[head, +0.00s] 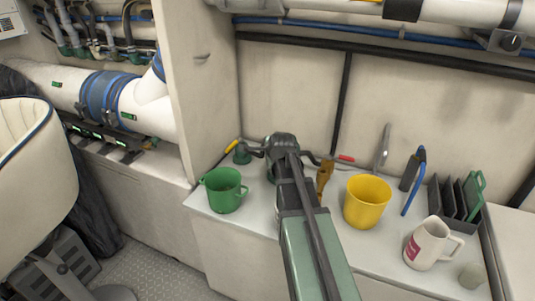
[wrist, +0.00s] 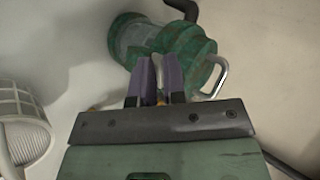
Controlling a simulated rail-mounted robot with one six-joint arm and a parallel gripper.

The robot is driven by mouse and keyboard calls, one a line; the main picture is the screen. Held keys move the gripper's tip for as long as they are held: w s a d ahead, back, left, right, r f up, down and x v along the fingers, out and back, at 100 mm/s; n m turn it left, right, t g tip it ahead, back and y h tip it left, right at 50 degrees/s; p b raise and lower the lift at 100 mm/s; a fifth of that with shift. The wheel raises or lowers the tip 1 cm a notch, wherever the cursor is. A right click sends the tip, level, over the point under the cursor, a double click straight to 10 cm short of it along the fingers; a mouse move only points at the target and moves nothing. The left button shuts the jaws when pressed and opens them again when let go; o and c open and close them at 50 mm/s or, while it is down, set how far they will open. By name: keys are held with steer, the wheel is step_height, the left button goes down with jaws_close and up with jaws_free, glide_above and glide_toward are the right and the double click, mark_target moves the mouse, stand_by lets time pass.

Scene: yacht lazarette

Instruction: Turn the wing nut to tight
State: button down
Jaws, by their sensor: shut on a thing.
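In the wrist view a green, weathered strainer-like fitting (wrist: 165,42) with a bent metal loop (wrist: 214,78) on its right lies just beyond my gripper (wrist: 158,62). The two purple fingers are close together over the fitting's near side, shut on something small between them. That part is mostly hidden by the fingers; I take it to be the wing nut, but its shape and angle cannot be made out. In the head view my own arm covers the fitting and the gripper tips.
In the head view a green mug (head: 224,190) stands left of my arm and a yellow mug (head: 366,203) right of it on the white bench. A yellow-handled valve (head: 242,154) and a red handle (head: 346,158) sit behind. A white mug (head: 430,245) and dark rack (head: 449,201) stand right.

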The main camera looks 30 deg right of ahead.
steer(key=s+a+r+p, duration=0.6)
steer(key=a+r+p, duration=0.3)
steer(key=p, duration=0.1)
steer(key=s+d+f+n+g+h, duration=0.2)
steer(key=s+d+g+h, duration=0.1)
steer(key=d+g, duration=0.1)
steer(key=w+d+f+b, duration=0.5)
steer(key=w+f+b, duration=0.3)
steer(key=shift+w+d, duration=0.15)
stand_by(0.3)
